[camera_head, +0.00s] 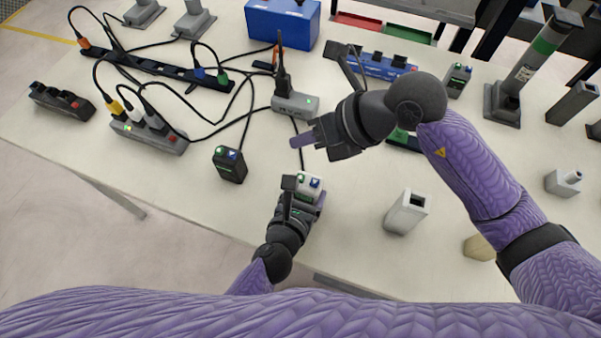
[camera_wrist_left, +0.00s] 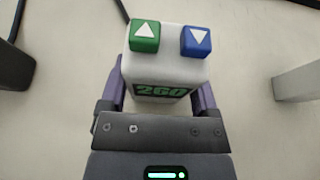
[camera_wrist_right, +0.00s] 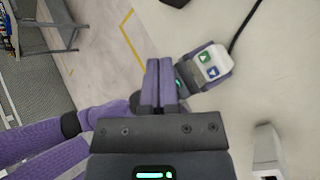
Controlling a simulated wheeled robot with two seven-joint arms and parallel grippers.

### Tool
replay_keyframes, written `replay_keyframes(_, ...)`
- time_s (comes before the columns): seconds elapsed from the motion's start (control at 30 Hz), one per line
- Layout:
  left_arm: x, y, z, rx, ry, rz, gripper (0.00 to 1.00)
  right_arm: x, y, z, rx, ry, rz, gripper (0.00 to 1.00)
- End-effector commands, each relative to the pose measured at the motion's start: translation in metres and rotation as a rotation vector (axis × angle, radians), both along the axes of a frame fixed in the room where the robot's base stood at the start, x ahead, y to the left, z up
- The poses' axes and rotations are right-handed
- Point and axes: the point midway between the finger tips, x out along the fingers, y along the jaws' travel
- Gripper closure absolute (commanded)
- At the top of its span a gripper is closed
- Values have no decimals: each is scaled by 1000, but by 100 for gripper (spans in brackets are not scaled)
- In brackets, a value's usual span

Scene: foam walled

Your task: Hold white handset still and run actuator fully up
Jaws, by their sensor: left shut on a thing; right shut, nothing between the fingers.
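The white handset (camera_head: 313,190) is near the front middle of the table, with a green up-arrow button (camera_wrist_left: 145,35) and a blue down-arrow button (camera_wrist_left: 196,40). Its display (camera_wrist_left: 162,91) reads 260. My left gripper (camera_wrist_left: 160,88) is shut on the handset, one finger on each side, with both buttons uncovered. My right gripper (camera_head: 302,140) is shut and empty, above and behind the handset, apart from it. The handset also shows in the right wrist view (camera_wrist_right: 208,64).
A black handset (camera_head: 229,164) stands left of the white one. A grey box (camera_head: 295,104) with a black plug is behind. Power strips (camera_head: 148,137) and cables cover the left. A grey hollow block (camera_head: 406,213) stands to the right, with clear table between.

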Motion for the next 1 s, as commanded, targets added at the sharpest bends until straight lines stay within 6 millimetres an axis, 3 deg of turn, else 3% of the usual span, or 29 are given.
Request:
replay_keyframes(0.17,0,0,0,0,0,0,87,0,0,-7,-2,0,1,100)
replay_keyframes(0.7,0,0,0,0,0,0,87,0,0,-79,-3,1,3,100)
replay_keyframes(1.0,0,0,0,0,0,0,87,0,0,-89,-4,-2,4,100)
